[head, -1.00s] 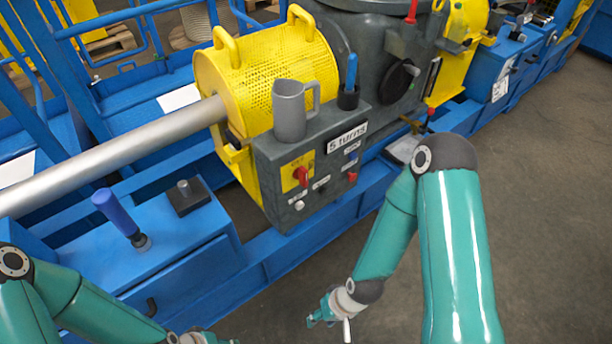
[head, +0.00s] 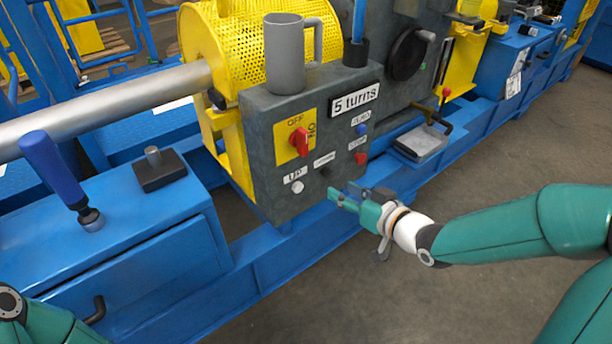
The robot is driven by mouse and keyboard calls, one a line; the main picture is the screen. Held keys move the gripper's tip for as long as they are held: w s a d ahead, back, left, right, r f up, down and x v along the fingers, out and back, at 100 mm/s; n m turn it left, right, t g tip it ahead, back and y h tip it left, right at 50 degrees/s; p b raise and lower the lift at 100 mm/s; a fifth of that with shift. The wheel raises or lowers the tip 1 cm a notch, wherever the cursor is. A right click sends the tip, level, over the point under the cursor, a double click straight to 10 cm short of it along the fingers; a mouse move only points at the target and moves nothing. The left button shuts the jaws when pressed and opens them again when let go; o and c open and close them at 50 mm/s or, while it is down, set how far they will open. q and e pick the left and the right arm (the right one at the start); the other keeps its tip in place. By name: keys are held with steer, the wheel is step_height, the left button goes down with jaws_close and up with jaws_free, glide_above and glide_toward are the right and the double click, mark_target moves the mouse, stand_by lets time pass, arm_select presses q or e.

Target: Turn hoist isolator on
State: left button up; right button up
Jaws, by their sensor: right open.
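The hoist isolator is a red rotary knob (head: 299,141) on a yellow plate (head: 288,128) marked OFF and ON, on the front of a dark grey control box (head: 262,178). The knob's handle stands roughly upright, nearer the OFF mark. My right gripper (head: 345,196) is open and empty. It is to the right of and below the knob, in front of the box's lower right corner, apart from the knob. My left arm shows only as a green link at the lower left; its gripper is out of view.
The box also carries a white button (head: 297,187), a blue button (head: 361,129) and a red button (head: 361,158). A grey jug (head: 285,55) stands on top. A blue-handled lever (head: 52,168) rises at the left. Floor at the lower right is clear.

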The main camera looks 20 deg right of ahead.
mark_target(307, 142)
step_height(307, 142, up, 4)
steer(key=s+d+n+t+y+b, duration=0.1)
steer(key=s+n+t+y+b, duration=0.15)
steer(key=b, duration=0.35)
steer(key=shift+t+h, duration=0.25)
steer(key=shift+h, duration=0.2)
steer(key=b+x, duration=0.1)
steer(key=x, duration=1.6)
steer(key=shift+w+d+r+b, duration=0.1)
steer(key=shift+d+r+b, duration=0.1)
steer(key=shift+b, duration=0.2)
arm_select(q)
step_height(307, 142, down, 10)
steer(key=shift+f, duration=0.25)
arm_select(e)
jaws_close()
